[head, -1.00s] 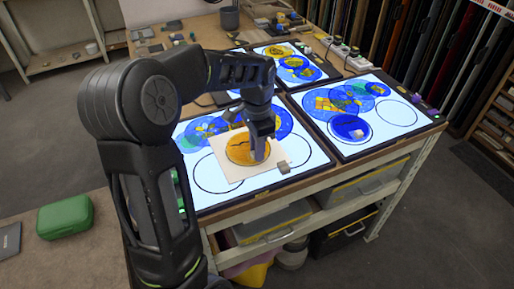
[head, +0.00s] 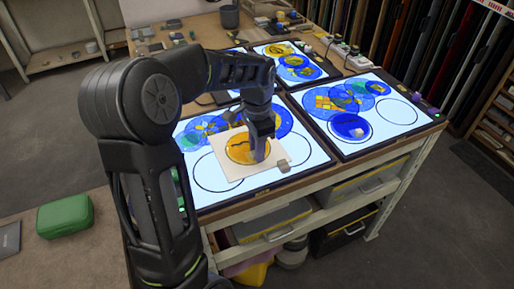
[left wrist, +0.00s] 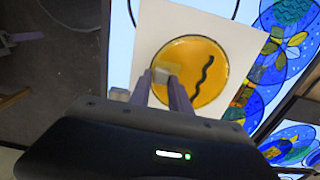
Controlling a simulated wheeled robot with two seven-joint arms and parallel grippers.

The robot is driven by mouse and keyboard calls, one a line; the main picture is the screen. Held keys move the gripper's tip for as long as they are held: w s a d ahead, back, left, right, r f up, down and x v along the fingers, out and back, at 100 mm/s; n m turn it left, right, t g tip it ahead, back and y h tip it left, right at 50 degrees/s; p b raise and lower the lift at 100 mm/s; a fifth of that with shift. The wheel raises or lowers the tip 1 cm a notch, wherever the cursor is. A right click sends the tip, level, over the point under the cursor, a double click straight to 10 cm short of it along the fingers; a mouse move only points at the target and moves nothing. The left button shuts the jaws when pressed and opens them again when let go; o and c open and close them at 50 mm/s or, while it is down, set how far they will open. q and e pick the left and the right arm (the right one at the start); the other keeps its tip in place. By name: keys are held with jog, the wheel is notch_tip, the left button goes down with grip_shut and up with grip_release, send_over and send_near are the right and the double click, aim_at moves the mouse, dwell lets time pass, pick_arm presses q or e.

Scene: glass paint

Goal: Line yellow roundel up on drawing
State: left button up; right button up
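The yellow roundel (head: 240,149), with a dark wavy line, lies over a white square sheet (head: 228,172) on the near left light panel (head: 311,157). It also shows in the left wrist view (left wrist: 202,88), on the sheet (left wrist: 221,35). My left gripper (head: 258,157) reaches down over the roundel's right part. Its fingers (left wrist: 160,82) stand on either side of a small clear block (left wrist: 167,70) on the roundel and appear closed on it. The drawing under the roundel is mostly hidden, so I cannot tell how they line up. My right gripper is not in view.
A small grey block (head: 283,166) sits by the sheet's right corner. Empty drawn circles show on the near left panel. A blue roundel (head: 349,126) with a pale block lies on the right panel (head: 370,148). A green case (head: 65,216) stands at lower left.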

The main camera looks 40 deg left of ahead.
pick_arm(q)
jog(key=o, duration=0.4)
notch_tip(320, 180, up, 8)
jog(key=shift+f, duration=0.1)
dwell(0.5)
dwell(0.5)
